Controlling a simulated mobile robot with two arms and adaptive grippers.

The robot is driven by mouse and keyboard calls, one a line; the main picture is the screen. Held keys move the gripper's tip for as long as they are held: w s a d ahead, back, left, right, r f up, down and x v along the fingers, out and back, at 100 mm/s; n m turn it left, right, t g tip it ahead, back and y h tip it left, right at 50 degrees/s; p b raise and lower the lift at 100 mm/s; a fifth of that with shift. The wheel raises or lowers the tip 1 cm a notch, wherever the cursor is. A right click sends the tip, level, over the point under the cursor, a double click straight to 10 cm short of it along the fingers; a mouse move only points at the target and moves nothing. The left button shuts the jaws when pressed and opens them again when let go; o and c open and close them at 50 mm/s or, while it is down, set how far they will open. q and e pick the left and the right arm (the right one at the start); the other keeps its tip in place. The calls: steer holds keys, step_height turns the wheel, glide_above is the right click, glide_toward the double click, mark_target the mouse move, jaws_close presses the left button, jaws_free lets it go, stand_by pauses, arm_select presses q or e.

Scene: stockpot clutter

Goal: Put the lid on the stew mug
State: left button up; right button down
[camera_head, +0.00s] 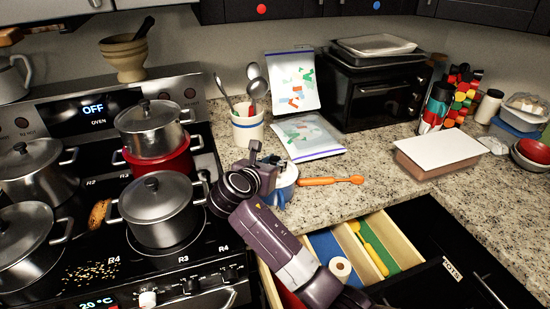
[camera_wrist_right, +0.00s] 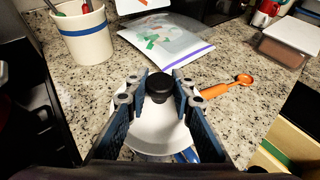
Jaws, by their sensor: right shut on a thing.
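My right gripper (camera_head: 270,168) is over the counter just right of the stove. In the wrist view its two fingers (camera_wrist_right: 158,88) are shut on the black knob (camera_wrist_right: 159,84) of a white lid (camera_wrist_right: 155,128). Directly below the lid is a white and blue vessel, which looks like the stew mug (camera_head: 284,190); my gripper partly covers it. A bit of its blue also shows in the wrist view (camera_wrist_right: 188,156). I cannot tell whether the lid rests flat on the rim or hovers just above it. My left gripper is not in view.
A utensil crock (camera_head: 248,128) and a clear bag (camera_head: 306,138) are behind. An orange spoon (camera_head: 330,181) lies to the right. An open drawer (camera_head: 350,245) is in front. Steel pots (camera_head: 160,213) crowd the stove at left. A lidded food box (camera_head: 437,154) stands farther right.

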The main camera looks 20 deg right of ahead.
stand_by(0.4)
steer(key=c, duration=1.6)
jaws_free()
step_height(320, 180, up, 7)
steer(key=p, duration=1)
steer(key=shift+s+f, duration=0.1)
steer(key=shift+f, duration=0.05)
